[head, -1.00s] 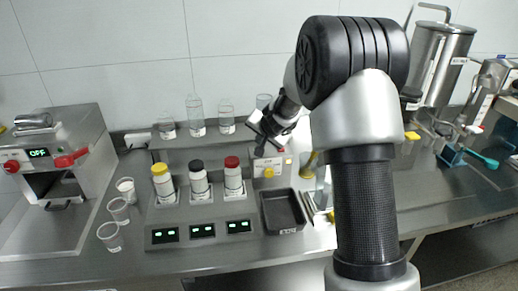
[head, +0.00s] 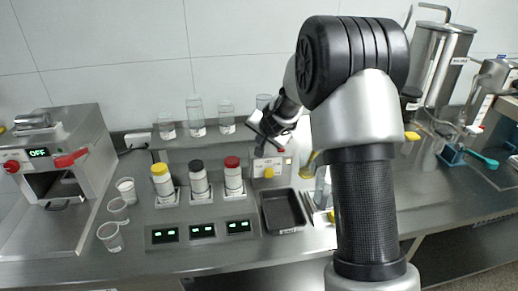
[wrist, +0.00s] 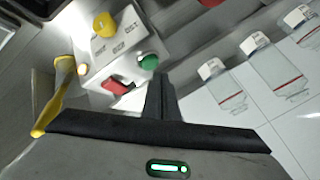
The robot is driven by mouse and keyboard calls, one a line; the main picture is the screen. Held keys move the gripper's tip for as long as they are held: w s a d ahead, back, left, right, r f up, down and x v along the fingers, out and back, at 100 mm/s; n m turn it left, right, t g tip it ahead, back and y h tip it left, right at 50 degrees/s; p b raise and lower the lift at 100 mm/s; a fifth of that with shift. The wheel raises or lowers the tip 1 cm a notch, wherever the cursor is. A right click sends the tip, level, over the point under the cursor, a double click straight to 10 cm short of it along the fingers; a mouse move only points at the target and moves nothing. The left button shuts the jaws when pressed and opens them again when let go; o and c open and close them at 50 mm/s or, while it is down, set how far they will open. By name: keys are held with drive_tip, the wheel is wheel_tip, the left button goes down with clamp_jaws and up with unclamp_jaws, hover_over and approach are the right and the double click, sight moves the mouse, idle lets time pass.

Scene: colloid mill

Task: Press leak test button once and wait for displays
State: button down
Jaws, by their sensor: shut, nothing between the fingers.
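A white control box (head: 270,166) stands at the back of the bench with a yellow round button (head: 268,172) on its front. In the head view my gripper (head: 268,132) is just above the box. Three small displays (head: 165,235) (head: 202,231) (head: 238,226) glow green, digits unreadable.
Three bottles with yellow (head: 160,170), black (head: 197,166) and red (head: 232,163) caps stand behind the displays. A dark tray (head: 284,210) lies in front of the box. Clear bottles (head: 196,117) stand on the back shelf. Plastic cups (head: 110,237) and a machine reading OFF (head: 40,152) are left.

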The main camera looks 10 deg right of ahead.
drive_tip(key=shift+f, duration=0.15)
drive_tip(key=shift+f+b, duration=0.3)
drive_tip(key=shift+b, duration=0.2)
drive_tip(key=shift+f+b, duration=0.55)
drive_tip(key=shift+b, duration=0.05)
idle(0.4)
drive_tip(key=shift+r, duration=0.15)
drive_tip(key=shift+r+p, duration=0.8)
drive_tip(key=shift+p, duration=0.05)
wheel_tip(320, 180, up, 5)
drive_tip(key=p, duration=0.4)
drive_tip(key=shift+r, duration=0.1)
idle(0.5)
